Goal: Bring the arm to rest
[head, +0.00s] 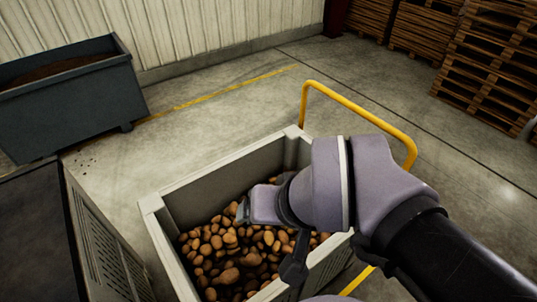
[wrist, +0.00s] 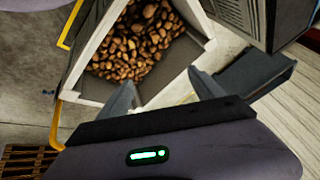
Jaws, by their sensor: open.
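My arm (head: 400,200) reaches in from the lower right of the head view, over a pale grey crate (head: 160,222) with potatoes (head: 228,250) in it. My gripper is above the crate; in the head view its end is partly hidden behind the wrist. In the wrist view my gripper (wrist: 165,92) shows two separate fingers with nothing between them. The gripper is open and empty. The crate (wrist: 180,88) and its potatoes (wrist: 135,45) show beyond the fingers in the wrist view.
A dark grey bin (head: 75,95) with soil-like content stands at the left by the wall. A yellow rail (head: 360,115) rises behind the crate. A dark-topped machine (head: 95,240) stands at lower left. Wooden pallets (head: 490,70) are stacked at the back right. Open floor lies between.

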